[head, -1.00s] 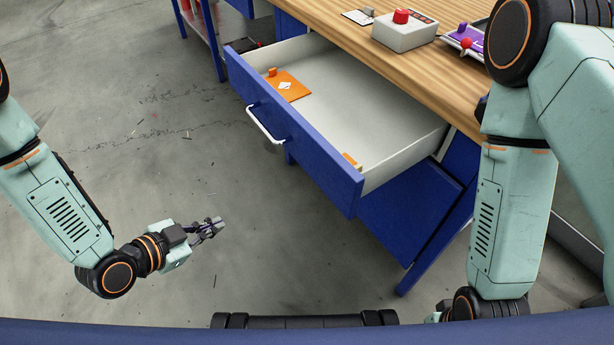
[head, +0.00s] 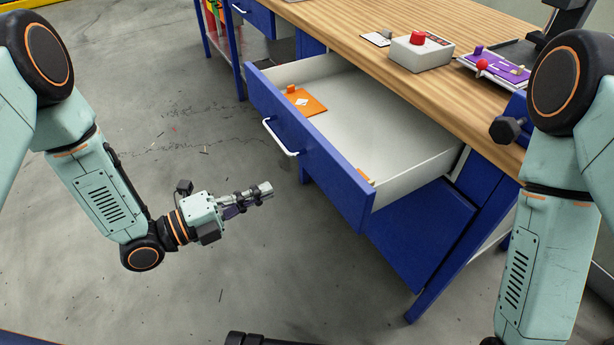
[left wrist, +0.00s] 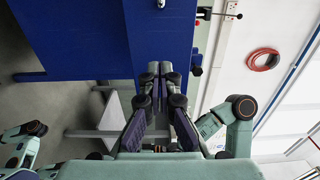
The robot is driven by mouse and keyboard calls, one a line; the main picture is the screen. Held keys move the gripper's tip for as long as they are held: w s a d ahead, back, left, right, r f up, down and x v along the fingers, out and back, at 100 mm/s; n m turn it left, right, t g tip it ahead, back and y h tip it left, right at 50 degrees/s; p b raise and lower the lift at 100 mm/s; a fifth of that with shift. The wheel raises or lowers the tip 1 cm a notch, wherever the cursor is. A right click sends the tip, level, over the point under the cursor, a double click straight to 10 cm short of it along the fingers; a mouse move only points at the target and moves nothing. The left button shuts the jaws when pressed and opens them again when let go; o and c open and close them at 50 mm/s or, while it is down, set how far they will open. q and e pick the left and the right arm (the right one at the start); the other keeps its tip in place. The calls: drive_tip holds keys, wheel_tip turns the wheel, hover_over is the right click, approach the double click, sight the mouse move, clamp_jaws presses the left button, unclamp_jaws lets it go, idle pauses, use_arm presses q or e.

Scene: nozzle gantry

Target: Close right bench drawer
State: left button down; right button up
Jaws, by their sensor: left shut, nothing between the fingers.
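The right bench drawer (head: 318,158) is pulled well out of the wooden-topped bench in the head view. It has a blue front and a white handle (head: 280,138). Inside lie an orange plate (head: 308,103) and a small orange piece near the right front corner. My left gripper (head: 264,190) is shut and empty, apart from the drawer front, to the left of it and lower in the picture. In the left wrist view its closed fingertips (left wrist: 160,70) show against a blue surface. My right gripper is out of view.
The bench top (head: 360,30) holds a grey box with a red button (head: 420,50) and a purple tray (head: 497,66). A blue bench leg (head: 440,275) stands below the drawer at right. The floor left of the drawer is clear.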

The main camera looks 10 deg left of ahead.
sight(320, 169)
use_arm(q)
drive_tip(key=b+x, duration=0.2)
drive_tip(key=x, duration=0.7)
drive_tip(key=shift+s+f, duration=0.1)
drive_tip(key=shift+w+d, duration=0.5)
drive_tip(key=shift+d, duration=0.05)
drive_tip(key=shift+d, duration=0.15)
